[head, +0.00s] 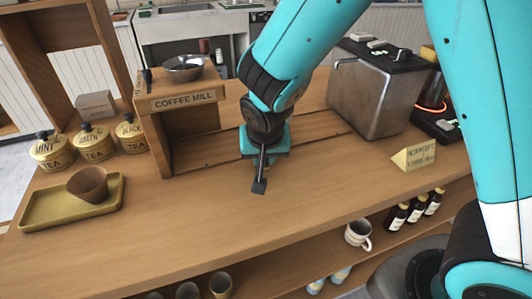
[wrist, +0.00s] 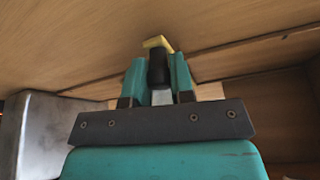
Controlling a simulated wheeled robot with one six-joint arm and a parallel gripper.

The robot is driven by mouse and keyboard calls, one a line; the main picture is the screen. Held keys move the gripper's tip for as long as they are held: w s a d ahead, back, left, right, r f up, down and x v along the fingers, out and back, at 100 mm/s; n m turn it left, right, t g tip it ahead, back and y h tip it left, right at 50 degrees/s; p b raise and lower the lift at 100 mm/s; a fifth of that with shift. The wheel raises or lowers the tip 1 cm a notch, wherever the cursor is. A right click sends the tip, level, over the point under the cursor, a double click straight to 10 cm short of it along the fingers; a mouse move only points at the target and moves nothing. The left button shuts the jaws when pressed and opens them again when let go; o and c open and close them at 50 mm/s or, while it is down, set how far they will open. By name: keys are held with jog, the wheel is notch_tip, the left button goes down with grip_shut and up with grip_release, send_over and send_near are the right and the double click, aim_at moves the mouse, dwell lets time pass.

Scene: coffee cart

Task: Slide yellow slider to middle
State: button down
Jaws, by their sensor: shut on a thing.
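The yellow slider (wrist: 158,43) shows in the wrist view as a small yellow piece just past my fingertips. My gripper (wrist: 159,72) has its two teal fingers closed around a dark part next to the yellow piece. In the head view my gripper (head: 264,145) is low over the wooden counter, between the coffee mill and the metal box. A dark groove runs along the wood on both sides of the slider in the wrist view.
The coffee mill stand (head: 180,100) with a metal bowl (head: 183,67) is left of my gripper. The metal box (head: 372,95) is at right. A tray (head: 45,208) with a brown cup, tea tins and a yellow sign (head: 415,156) stand on the counter (head: 200,235). The front middle is clear.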

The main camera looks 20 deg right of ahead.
jog(key=shift+d, duration=0.5)
jog(key=c, duration=1)
grip_release()
jog(key=v, duration=1.7)
jog(key=shift+r+p, duration=0.25)
jog(key=shift+p, duration=0.15)
jog(key=s+n+g+y, duration=0.1)
jog(key=s+n, duration=0.2)
jog(key=s, duration=0.2)
jog(key=s+n+g+y+p, duration=0.1)
jog(key=s+n+g+y, duration=0.1)
jog(key=s+n, duration=0.1)
jog(key=s+n+g+y, duration=0.1)
jog(key=s+n+y, duration=0.1)
jog(key=s+n, duration=0.2)
jog(key=shift+s+a+r, duration=0.15)
jog(key=shift+s+r, duration=0.05)
jog(key=shift+s, duration=0.45)
jog(key=shift+s+a+r, duration=0.15)
jog(key=shift+s+r, duration=0.05)
jog(key=shift+s, duration=0.45)
